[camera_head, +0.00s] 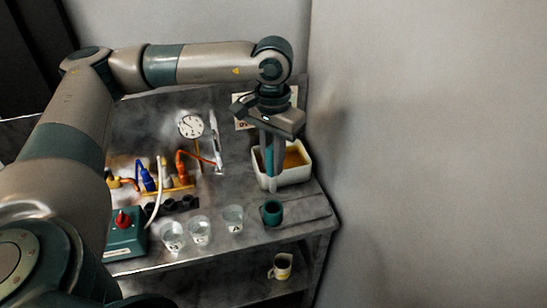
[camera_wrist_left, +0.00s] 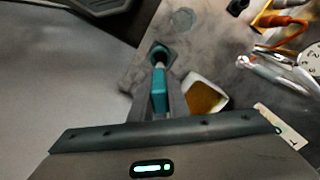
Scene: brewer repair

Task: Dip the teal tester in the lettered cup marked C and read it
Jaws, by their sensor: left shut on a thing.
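My left gripper (camera_head: 272,140) is shut on the teal tester (camera_head: 276,158), which hangs with its grey tip down in front of the white tub. It also shows between the fingers in the left wrist view (camera_wrist_left: 160,92). A teal round holder (camera_head: 271,211) stands on the bench below the tip; the tip looks apart from it in the head view. Three clear lettered cups stand to the left: one marked A (camera_head: 233,218), a middle one (camera_head: 200,231) and a left one (camera_head: 173,236). The last two letters are too small to read surely. My right gripper is not in view.
A white tub (camera_head: 295,176) of brown liquid stands behind the tester. A dial gauge (camera_head: 191,125), coloured hoses and valves (camera_head: 150,178), and a teal box with a red knob (camera_head: 124,222) fill the left bench. A mug (camera_head: 281,267) is on the lower shelf.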

